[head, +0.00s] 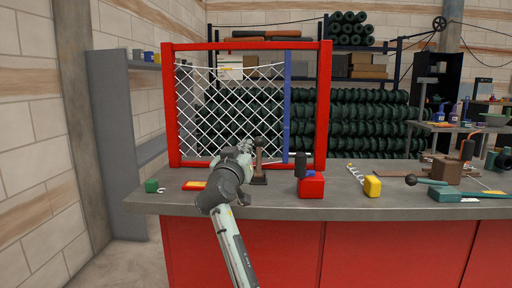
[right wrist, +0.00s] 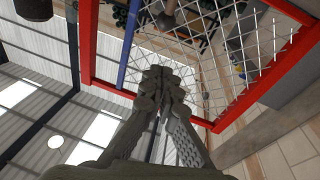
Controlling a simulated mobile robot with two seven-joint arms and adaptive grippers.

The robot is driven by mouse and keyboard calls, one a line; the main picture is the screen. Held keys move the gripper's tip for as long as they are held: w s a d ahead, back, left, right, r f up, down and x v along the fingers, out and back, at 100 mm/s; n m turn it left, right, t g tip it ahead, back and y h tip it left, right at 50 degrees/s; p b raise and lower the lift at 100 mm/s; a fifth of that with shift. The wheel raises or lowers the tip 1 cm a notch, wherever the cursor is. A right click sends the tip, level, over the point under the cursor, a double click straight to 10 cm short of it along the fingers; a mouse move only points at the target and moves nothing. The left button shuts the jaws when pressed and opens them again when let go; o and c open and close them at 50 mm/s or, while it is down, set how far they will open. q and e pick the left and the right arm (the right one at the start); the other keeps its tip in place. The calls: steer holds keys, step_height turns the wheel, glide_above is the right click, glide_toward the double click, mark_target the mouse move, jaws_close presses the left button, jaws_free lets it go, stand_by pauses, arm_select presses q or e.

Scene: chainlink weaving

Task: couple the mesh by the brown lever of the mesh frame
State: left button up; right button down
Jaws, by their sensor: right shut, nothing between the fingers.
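The mesh frame (head: 169,110) is red and stands upright on the bench, with white chainlink mesh (head: 225,105) on its left part and a blue upright bar (head: 287,105) at the mesh's right edge. The brown lever (head: 259,168) stands upright on a small base in front of the frame, with a dark knob on top. My right gripper (head: 245,146) is shut and empty, just left of the lever's knob; whether they touch is unclear. My left gripper is not in view.
A red block with a dark handle (head: 311,186) stands right of the lever, then a yellow block (head: 372,186). A green block (head: 151,186) and a red-and-yellow piece (head: 194,185) lie to the left. A teal tool with a long handle (head: 440,190) is at the far right.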

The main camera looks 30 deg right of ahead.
mark_target(257, 139)
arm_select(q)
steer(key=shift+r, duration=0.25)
arm_select(e)
steer(key=f+x, duration=0.2)
steer(key=x, duration=0.9)
steer(key=shift+w+d+f, duration=0.2)
steer(key=shift+d+f, duration=0.1)
steer(key=shift+d, duration=0.1)
